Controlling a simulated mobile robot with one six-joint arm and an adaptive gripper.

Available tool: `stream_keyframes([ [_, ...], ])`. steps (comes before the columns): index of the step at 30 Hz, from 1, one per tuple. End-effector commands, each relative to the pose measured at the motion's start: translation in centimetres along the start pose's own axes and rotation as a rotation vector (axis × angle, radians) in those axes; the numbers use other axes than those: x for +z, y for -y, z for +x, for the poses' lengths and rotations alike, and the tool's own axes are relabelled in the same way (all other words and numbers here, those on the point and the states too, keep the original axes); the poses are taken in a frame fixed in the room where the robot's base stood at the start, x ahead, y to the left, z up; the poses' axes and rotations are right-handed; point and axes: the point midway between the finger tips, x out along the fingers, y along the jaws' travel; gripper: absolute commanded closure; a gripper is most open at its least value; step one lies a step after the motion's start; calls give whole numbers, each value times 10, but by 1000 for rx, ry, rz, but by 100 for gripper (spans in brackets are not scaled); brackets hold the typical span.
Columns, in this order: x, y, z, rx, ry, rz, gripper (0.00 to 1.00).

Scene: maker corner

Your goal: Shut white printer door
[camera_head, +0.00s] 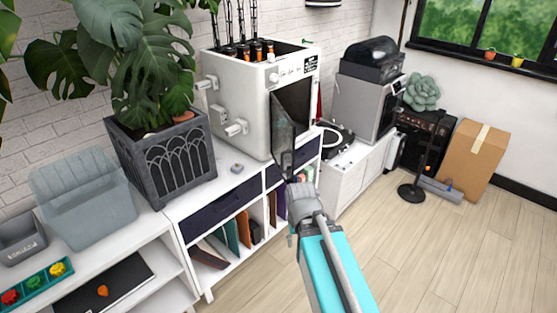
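The white printer (240,95) stands on a white cabinet in the middle of the view, with knobs along the top of its front. Its dark, glassy door (283,124) seems to stand open, swung out from the front, with the dark opening (298,97) showing behind it. My gripper (286,163) is at the end of my turquoise and grey arm, at or just below the door's lower end. The fingers are small and dark, so I cannot tell whether they touch the door or how far apart they are.
The white cabinet (177,206) holds folders below. A dark planter (165,158) with a large plant stands left of the printer. A turntable (334,143) and a grey machine (362,108) stand to the right. The wooden floor (450,250) at right is clear.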

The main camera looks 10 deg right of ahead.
Motion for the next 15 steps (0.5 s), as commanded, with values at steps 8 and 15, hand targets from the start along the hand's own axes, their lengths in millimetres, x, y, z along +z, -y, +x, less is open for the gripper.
stream_keyframes([
  [8, 0, 0, 0, 1, 0, -1, 48],
  [15, -12, -6, 6, 61, 6, -76, 48],
])
